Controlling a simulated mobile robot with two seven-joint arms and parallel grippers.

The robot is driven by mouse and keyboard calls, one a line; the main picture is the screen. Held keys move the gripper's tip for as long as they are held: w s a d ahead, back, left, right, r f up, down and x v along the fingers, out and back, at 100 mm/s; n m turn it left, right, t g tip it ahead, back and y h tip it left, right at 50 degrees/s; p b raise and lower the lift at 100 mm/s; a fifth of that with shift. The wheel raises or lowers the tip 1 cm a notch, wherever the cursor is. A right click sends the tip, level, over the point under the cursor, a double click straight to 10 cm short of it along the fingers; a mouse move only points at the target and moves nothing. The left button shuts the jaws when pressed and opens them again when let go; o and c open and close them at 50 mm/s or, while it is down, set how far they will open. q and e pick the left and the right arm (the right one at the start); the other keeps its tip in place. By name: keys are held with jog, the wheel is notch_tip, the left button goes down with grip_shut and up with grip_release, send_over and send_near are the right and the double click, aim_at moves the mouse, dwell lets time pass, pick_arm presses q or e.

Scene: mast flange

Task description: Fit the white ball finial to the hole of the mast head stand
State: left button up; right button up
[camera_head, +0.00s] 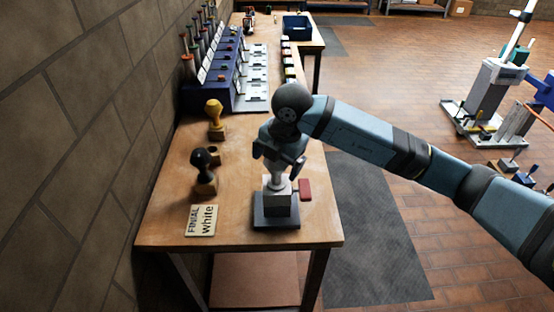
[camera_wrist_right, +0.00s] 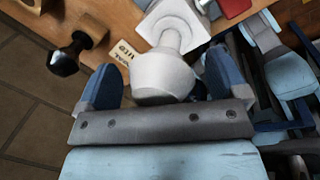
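The white ball finial (camera_wrist_right: 165,76) is between the fingers of my right gripper (camera_wrist_right: 162,76), with its stem toward the stand. Narrow gaps seem to show between the ball and both fingers, so the gripper looks open around it. In the head view my right gripper (camera_head: 279,160) is above the mast head stand (camera_head: 276,208), a grey block on a dark base. The finial's pale neck (camera_head: 278,182) meets the stand's white top, which also shows in the right wrist view (camera_wrist_right: 202,36). The hole itself is hidden. My left gripper is not in view.
A card reading "FINIAL white" (camera_head: 202,220) lies left of the stand, and a red block (camera_head: 305,189) is close on its right. A black finial (camera_head: 202,160) and a yellow finial (camera_head: 214,112) stand in wooden blocks near the wall. Racks (camera_head: 220,75) fill the table's far part.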

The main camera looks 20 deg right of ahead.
notch_tip(320, 180, up, 14)
jog(key=s+d, duration=0.1)
jog(key=s, duration=0.1)
jog(key=shift+d+f, duration=0.25)
jog(key=shift+d, duration=0.15)
jog(key=shift+s, duration=0.1)
dwell(0.4)
